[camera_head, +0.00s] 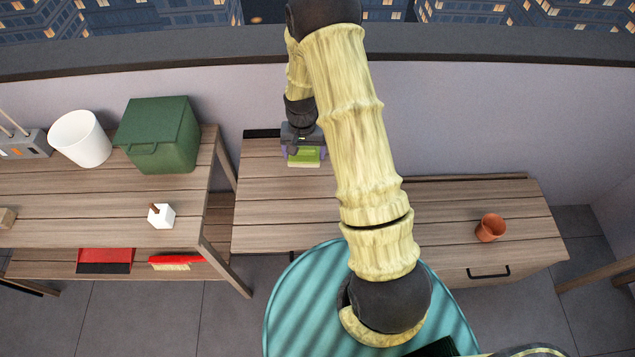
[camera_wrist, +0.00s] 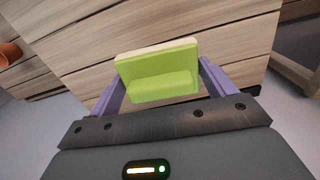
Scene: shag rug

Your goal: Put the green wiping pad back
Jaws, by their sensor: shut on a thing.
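The green wiping pad (camera_head: 304,156) is a light green block with a paler face and a raised grip. It is at the back left of the low wooden bench (camera_head: 270,215) in the head view. My gripper (camera_head: 302,150) is shut on it, and my arm reaches over from the front. In the wrist view the pad (camera_wrist: 158,75) sits between the two purple fingers of my gripper (camera_wrist: 160,88). The pad is over or on the bench boards; I cannot tell whether it touches them.
A terracotta cup (camera_head: 491,228) stands on the bench's right part. A red dustpan (camera_head: 105,257) and brush (camera_head: 176,262) lie below. Much of the bench top is clear.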

